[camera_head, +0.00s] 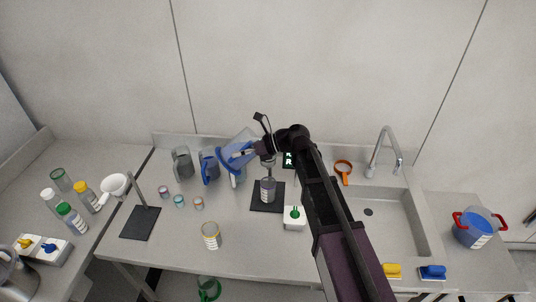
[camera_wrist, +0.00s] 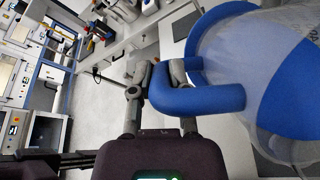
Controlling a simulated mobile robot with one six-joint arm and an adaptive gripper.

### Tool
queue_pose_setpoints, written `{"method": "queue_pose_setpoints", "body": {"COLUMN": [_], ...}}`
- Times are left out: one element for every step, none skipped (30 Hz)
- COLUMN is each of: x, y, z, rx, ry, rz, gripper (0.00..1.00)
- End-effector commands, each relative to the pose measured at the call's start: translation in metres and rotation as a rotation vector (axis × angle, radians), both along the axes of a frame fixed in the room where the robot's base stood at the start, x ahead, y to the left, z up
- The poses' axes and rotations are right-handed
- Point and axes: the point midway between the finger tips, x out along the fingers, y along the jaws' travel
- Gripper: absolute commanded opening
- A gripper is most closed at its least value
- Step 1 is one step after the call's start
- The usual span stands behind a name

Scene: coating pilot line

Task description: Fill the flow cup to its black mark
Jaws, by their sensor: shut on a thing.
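My gripper (camera_head: 256,151) is shut on the blue handle of a clear jug (camera_head: 236,141). In the wrist view the fingers (camera_wrist: 158,84) close around this handle (camera_wrist: 205,97), and the jug's translucent body (camera_wrist: 285,60) fills the right side. The jug is raised and looks tilted. Close by, a stand with a black base (camera_head: 257,205) bears a clear labelled vessel (camera_head: 268,189). Something at the stand's top, perhaps the flow cup, is largely hidden by my gripper and arm. I cannot make out a black mark or a liquid level.
A grey jug (camera_head: 181,163) and a blue jug (camera_head: 208,167) stand left of the stand. Several small tins (camera_head: 179,201) and a yellow-rimmed jar (camera_head: 211,236) are in front. A white box with a green knob (camera_head: 294,217) is close right. The sink (camera_head: 385,225) lies further right.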

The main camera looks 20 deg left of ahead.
Motion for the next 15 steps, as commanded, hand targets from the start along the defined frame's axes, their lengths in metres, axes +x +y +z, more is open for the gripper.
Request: {"method": "queue_pose_setpoints", "body": {"x": [0.0, 0.0001, 0.0002, 0.0003, 0.0004, 0.0005, 0.0007, 0.0009, 0.0011, 0.0011, 0.0013, 0.0015, 0.0018, 0.0019, 0.0022], "y": [0.0001, 0.0001, 0.0001, 0.0, 0.0001, 0.0, -0.0001, -0.0002, -0.0002, -0.0003, -0.0005, -0.0006, -0.0008, -0.0008, -0.001], "z": [0.0005, 0.0004, 0.0002, 0.0001, 0.0, -0.0001, -0.0001, -0.0002, -0.0003, -0.0004, -0.0004, -0.0004, -0.0005, -0.0004, -0.0002], "rx": [0.002, 0.002, 0.003, 0.005, 0.006, 0.009, 0.01, 0.013, 0.017, 0.02, 0.023, 0.026, 0.029, 0.032, 0.036], "ry": [0.0, 0.0, 0.001, 0.002, 0.004, 0.005, 0.007, 0.009, 0.012, 0.014, 0.016, 0.02, 0.022, 0.025, 0.028], "rz": [0.0, 0.0, 0.0, 0.0, 0.0, 0.0, 0.0, -0.001, 0.0, 0.0, -0.001, 0.0, 0.0, 0.0, 0.0], "gripper": [0.0, 0.0, 0.0, 0.0, 0.0, 0.0, 0.0, 0.0, 0.0, 0.0, 0.0, 0.0, 0.0, 0.0, 0.0]}}
